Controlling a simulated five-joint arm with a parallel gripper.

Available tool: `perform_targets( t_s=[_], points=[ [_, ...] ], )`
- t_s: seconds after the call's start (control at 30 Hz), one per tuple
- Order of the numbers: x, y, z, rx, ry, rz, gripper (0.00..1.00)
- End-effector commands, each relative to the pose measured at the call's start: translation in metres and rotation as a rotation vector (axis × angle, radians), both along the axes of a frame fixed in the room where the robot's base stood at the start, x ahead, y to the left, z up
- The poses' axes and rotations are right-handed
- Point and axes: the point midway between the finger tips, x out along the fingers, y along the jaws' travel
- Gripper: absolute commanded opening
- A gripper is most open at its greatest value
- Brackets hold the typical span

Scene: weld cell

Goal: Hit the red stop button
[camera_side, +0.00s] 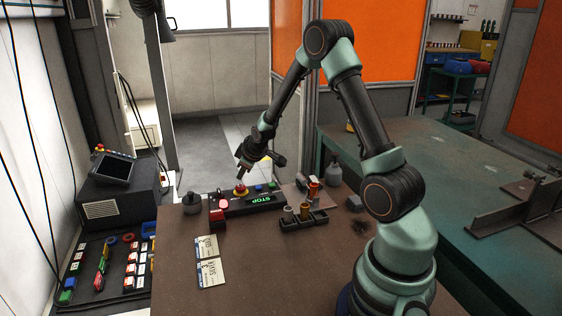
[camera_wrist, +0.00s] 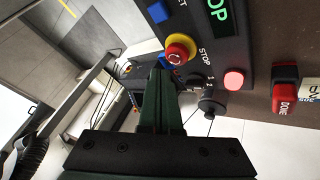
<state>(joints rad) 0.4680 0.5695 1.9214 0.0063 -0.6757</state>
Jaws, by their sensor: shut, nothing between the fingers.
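The red stop button (camera_side: 240,189) has a yellow collar and sits at the back left of a black control panel (camera_side: 262,203) with a green lit STOP display. In the wrist view the button (camera_wrist: 177,53) shows beside a printed STOP label. My gripper (camera_side: 241,166) is shut and empty, pointing down a little above the button, with a visible gap in the side view. In the wrist view my green fingers (camera_wrist: 160,72) end close to the button's edge. Nothing hides the button in either view.
A pink button (camera_wrist: 234,79) is on the same panel. A red DONE button (camera_wrist: 285,97) stands in front of it. A black holder (camera_side: 304,222) with cups and a grey bottle (camera_side: 333,172) are to the right. A dark knob-topped object (camera_side: 191,203) stands left. The front bench is mostly clear.

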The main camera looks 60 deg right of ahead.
Motion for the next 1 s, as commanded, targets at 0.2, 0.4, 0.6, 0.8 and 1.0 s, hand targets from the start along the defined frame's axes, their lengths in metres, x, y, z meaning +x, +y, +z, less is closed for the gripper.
perform_targets(
  t_s=[0.2,0.4,0.6,0.8,1.0],
  points=[
    [0.001,0.000,0.009,-0.001,-0.003,0.000,0.00],
    [0.000,0.000,0.027,-0.001,-0.002,0.000,0.00],
    [0.001,0.000,0.044,-0.001,-0.003,0.000,0.00],
    [0.000,0.000,0.050,-0.001,-0.001,0.000,0.00],
    [0.000,0.000,0.050,0.000,-0.001,0.000,0.00]
  ],
)
